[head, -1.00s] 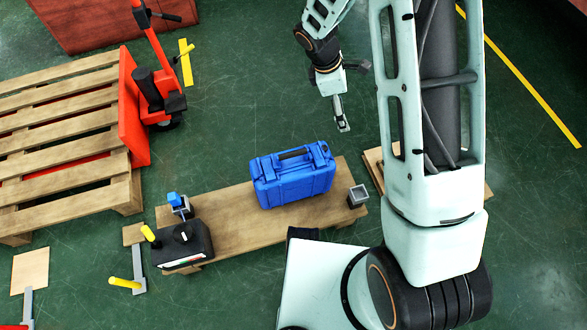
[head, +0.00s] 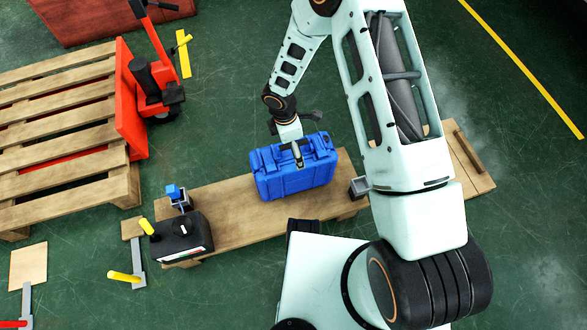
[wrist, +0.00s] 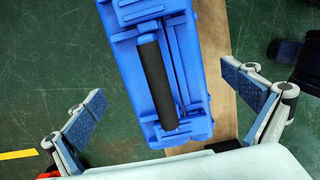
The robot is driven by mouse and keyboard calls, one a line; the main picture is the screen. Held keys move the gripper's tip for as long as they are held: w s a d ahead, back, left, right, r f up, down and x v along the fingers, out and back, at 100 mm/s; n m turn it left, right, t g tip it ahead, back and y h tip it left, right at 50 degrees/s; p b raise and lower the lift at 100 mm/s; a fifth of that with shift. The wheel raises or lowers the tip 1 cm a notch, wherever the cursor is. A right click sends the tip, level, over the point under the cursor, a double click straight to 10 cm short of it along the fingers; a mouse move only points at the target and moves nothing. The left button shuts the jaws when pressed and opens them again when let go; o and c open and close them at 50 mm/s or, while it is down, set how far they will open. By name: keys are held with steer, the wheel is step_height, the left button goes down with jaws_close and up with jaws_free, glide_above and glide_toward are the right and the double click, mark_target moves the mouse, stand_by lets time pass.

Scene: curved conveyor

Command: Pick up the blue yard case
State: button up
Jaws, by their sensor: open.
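The blue yard case (head: 292,178) stands upright on a low wooden board in the head view, its black handle on top. My gripper (head: 299,160) is over the case's top, near the handle. In the wrist view the case (wrist: 190,60) fills the upper middle, with its dark handle (wrist: 157,82) running lengthwise. The open fingers of my gripper (wrist: 165,118) stand wide apart, one on each side of the case, with nothing between them in contact. The head view hides part of the handle behind the gripper.
A wooden pallet (head: 60,135) and an orange pallet jack (head: 130,95) stand at left. Green floor is clear behind the case.

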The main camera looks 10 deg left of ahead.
mark_target(293, 164)
step_height(293, 164, down, 5)
steer(key=shift+d+b, duration=0.1)
steer(key=shift+b, duration=0.85)
steer(key=c, duration=1.8)
steer(key=shift+r, duration=0.1)
steer(key=shift+c, duration=0.2)
steer(key=shift+r, duration=0.1)
